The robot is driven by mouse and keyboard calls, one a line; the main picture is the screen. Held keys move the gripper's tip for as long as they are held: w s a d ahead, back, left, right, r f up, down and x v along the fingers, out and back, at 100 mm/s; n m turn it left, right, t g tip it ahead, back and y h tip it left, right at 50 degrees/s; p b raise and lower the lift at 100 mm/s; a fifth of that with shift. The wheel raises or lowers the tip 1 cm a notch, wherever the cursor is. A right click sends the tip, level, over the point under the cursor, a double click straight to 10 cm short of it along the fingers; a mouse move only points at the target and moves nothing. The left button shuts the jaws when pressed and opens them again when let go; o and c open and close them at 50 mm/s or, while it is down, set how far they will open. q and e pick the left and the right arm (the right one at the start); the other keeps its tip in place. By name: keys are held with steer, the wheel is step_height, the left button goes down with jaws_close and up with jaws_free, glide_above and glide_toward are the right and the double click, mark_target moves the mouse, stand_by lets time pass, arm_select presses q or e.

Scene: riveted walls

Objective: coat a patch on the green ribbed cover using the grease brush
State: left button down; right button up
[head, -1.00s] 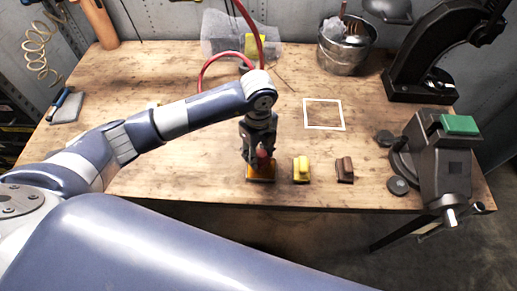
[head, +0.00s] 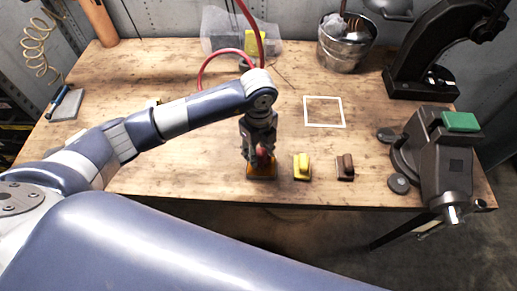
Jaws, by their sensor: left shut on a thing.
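My left gripper (head: 260,150) points down at the table's front part and is shut on a small brush-like tool (head: 262,171) with a red grip and an orange base. The fingers hide part of the tool. Its base is at the table top or just above it; I cannot tell which. A green block (head: 460,121), perhaps the green ribbed cover, sits on top of the grey vise (head: 437,160) at the right; ribs are too small to make out. The left gripper is well left of it. My right gripper is not in view.
A yellow tool (head: 302,167) and a brown tool (head: 345,167) stand just right of the gripper. A white square outline (head: 324,112) marks bare table. A metal bucket (head: 344,50) and a dark press (head: 430,75) stand behind. A red hose (head: 207,68) loops behind the arm.

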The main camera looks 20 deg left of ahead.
arm_select(q)
steer(key=shift+f+b, duration=0.3)
steer(key=shift+f, duration=0.1)
steer(key=shift+f, duration=0.1)
stand_by(1.1)
step_height(320, 180, up, 2)
steer(key=shift+r+p, duration=0.1)
steer(key=shift+p, duration=0.65)
steer(key=shift+r+p, duration=1.75)
steer(key=shift+r, duration=0.75)
